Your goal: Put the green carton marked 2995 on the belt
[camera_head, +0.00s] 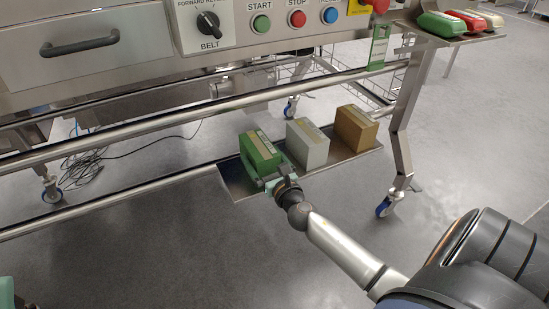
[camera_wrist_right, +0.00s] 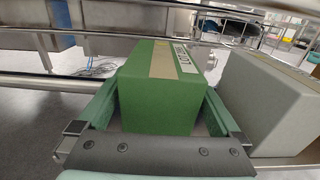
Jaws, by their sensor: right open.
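The green carton (camera_head: 258,150) stands at the left end of a low metal shelf (camera_head: 236,184), with a tan tape strip and a white label on top. It also shows in the right wrist view (camera_wrist_right: 160,103); its label starts with LOT, and the number is hard to read. My right gripper (camera_head: 268,178) is at the carton's near side. In the wrist view its open fingers (camera_wrist_right: 160,112) lie on either side of the carton; I cannot tell if they touch it. A teal part of my left gripper (camera_head: 7,293) shows at the bottom left corner. The belt surface is not visible.
A white-grey carton (camera_head: 308,146) and a brown carton (camera_head: 355,128) stand right of the green one. Metal rails (camera_head: 150,119) run across above and left of the shelf. A control panel (camera_head: 255,22) with a BELT knob is above. A frame leg (camera_head: 402,150) stands at right.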

